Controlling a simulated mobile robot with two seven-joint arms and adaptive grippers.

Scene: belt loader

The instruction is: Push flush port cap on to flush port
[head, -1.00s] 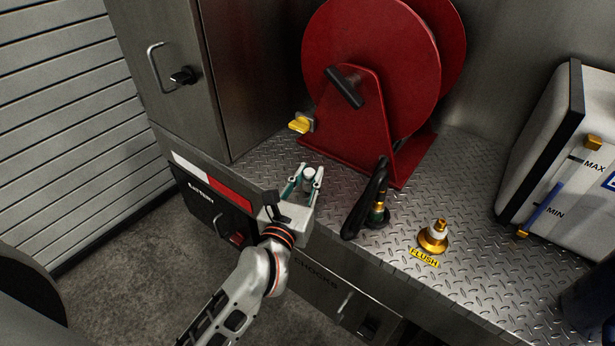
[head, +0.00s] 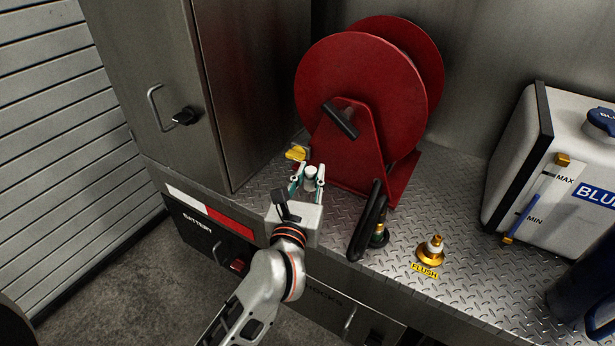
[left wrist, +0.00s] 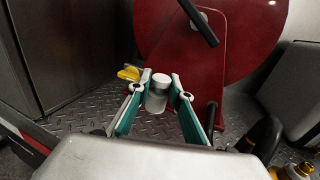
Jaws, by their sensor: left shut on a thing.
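The flush port (head: 431,250) is a brass fitting with a pale collar, upright on the tread-plate deck behind a yellow FLUSH label (head: 424,270). My left gripper (head: 308,180) is shut on a small grey-white cylinder, which looks like the flush port cap (head: 311,172). The cap also shows between the teal-padded fingers in the left wrist view (left wrist: 158,93). The gripper is above the deck's front part, left of the port and well apart from it. The port's brass part shows at the bottom right corner of the wrist view (left wrist: 292,172). My right gripper is not in view.
A red hose reel (head: 360,100) stands behind the gripper. A black hose nozzle (head: 369,225) rises between gripper and port. A yellow handle (head: 296,153) is close behind the gripper in the picture. A white tank (head: 545,165) stands right. Deck around the port is clear.

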